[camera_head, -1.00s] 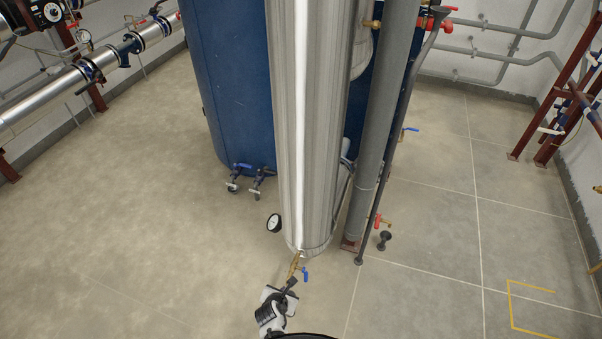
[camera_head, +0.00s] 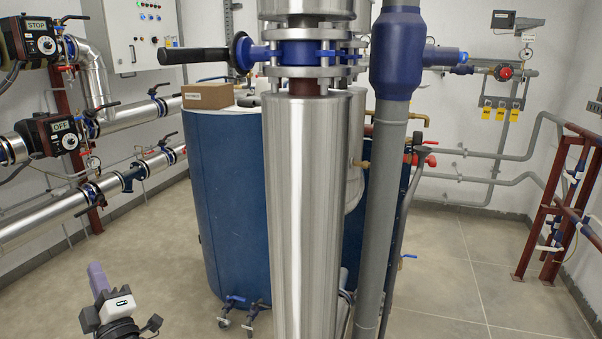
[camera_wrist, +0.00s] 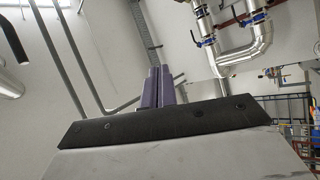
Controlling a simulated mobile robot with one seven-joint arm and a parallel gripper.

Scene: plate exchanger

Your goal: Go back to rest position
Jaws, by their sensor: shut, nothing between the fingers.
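My gripper (camera_head: 96,268) is at the lower left of the head view, raised and pointing upward, with free space around its fingers. Its two purple fingers also show in the wrist view (camera_wrist: 160,84), side by side and closed together, with nothing between them. It is apart from the large silver vertical pipe (camera_head: 305,210), which stands in the middle of the head view. The lower end of that pipe is out of view.
A blue tank (camera_head: 232,200) stands behind the pipe, with a cardboard box (camera_head: 207,96) on top. A blue valve with a black handle (camera_head: 195,56) sticks out left. Horizontal silver pipes (camera_head: 50,213) run along the left wall. Open floor (camera_head: 450,270) lies right.

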